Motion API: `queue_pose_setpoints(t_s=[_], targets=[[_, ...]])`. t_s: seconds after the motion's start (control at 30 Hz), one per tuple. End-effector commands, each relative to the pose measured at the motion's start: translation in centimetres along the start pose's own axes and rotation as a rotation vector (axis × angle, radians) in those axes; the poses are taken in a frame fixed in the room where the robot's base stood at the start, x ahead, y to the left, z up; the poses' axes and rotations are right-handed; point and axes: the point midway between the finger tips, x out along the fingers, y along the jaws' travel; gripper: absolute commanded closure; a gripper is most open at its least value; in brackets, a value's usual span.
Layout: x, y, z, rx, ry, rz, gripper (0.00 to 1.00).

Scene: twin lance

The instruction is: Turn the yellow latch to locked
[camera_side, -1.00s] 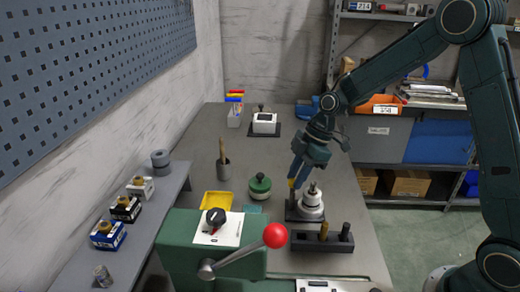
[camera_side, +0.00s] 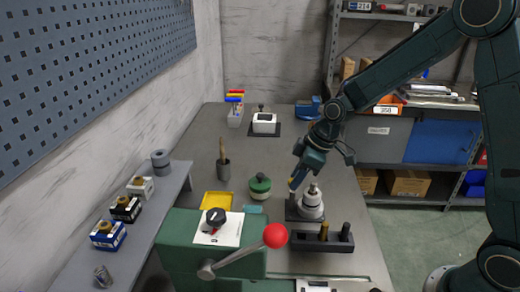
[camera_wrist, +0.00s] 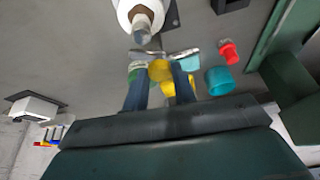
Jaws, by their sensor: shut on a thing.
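The yellow latch (camera_wrist: 159,71) shows as a yellow piece between my fingertips in the wrist view. My gripper (camera_wrist: 158,69) has blue fingers and is shut on it. In the side view my gripper (camera_side: 292,185) points down at the left side of a grey-white cylindrical fixture (camera_side: 312,203) on a dark base, and the latch is hidden there by the fingers. The fixture's white body (camera_wrist: 127,13) is at the top of the wrist view. I cannot tell how far round the latch is turned.
A dark rack (camera_side: 322,240) with upright pegs stands just in front of the fixture. A green jar (camera_side: 260,188) and a yellow tray (camera_side: 216,200) are to its left. A red-ball lever (camera_side: 275,236) rises at the front. The bench behind the fixture is mostly clear.

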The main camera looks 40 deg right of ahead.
Motion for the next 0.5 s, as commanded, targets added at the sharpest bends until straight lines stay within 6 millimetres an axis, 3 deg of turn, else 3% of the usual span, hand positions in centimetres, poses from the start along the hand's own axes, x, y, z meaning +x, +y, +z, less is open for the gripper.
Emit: queue_pose_setpoints(t_s=[0.5], targets=[[0.00, -0.55, -0.21, 0.450, 0.001, 0.188, 0.96]])
